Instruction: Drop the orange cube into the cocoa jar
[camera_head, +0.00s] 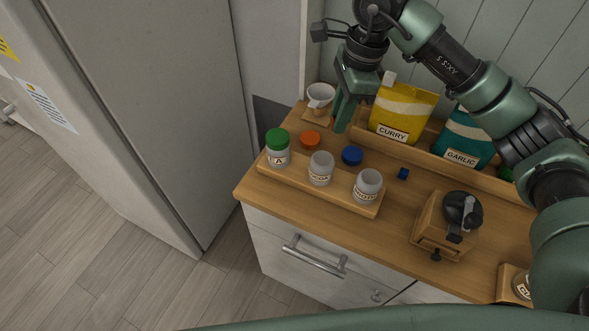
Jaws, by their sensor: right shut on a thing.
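The cocoa jar (321,170) is the middle of three jars on a wooden rack; its grey-white body stands upright without its lid, and its inside cannot be made out. My right gripper (341,122) points down at the back of the counter, behind the cocoa jar and beside a white cup. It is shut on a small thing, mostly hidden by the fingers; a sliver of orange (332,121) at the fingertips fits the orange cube. My left gripper is not in view.
A green-lidded jar (278,148) and an open jar (368,187) flank the cocoa jar. An orange lid (310,140), a blue lid (352,155) and a blue cube (403,173) lie behind. Curry (402,112) and garlic bags, a white cup (320,95) and a grinder (446,225) stand around.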

